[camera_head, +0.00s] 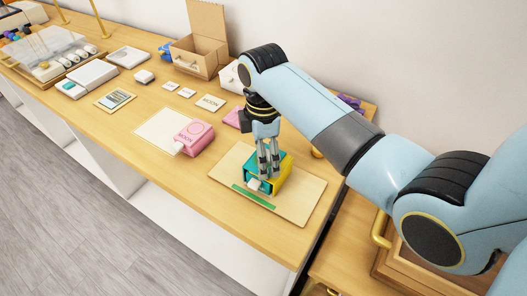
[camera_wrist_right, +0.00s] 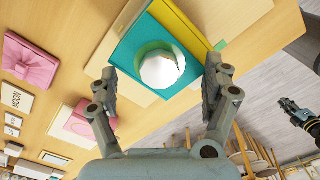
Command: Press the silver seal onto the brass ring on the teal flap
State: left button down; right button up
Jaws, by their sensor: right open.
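A teal box (camera_head: 250,168) with a yellow side (camera_head: 277,178) stands on a pale board (camera_head: 301,198). In the right wrist view, the teal top (camera_wrist_right: 122,58) has a round recess with a pale faceted piece (camera_wrist_right: 161,70) in it. I cannot tell whether this piece is the silver seal. I cannot make out a brass ring. My right gripper (camera_head: 268,172) points down over the box. In its wrist view, the open fingers (camera_wrist_right: 163,92) are on either side of the pale piece. My left gripper seems to be the small dark one (camera_wrist_right: 287,104) at the right edge there.
A green strip (camera_head: 253,196) lies on the board in front of the box. A pink box (camera_head: 194,137) on a cream mat (camera_head: 158,131) stands to the left. An open cardboard box (camera_head: 199,45) and white cards stand farther back. The counter's front edge is close.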

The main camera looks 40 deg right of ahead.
dwell(0.3)
jog(key=shift+r, duration=3.55)
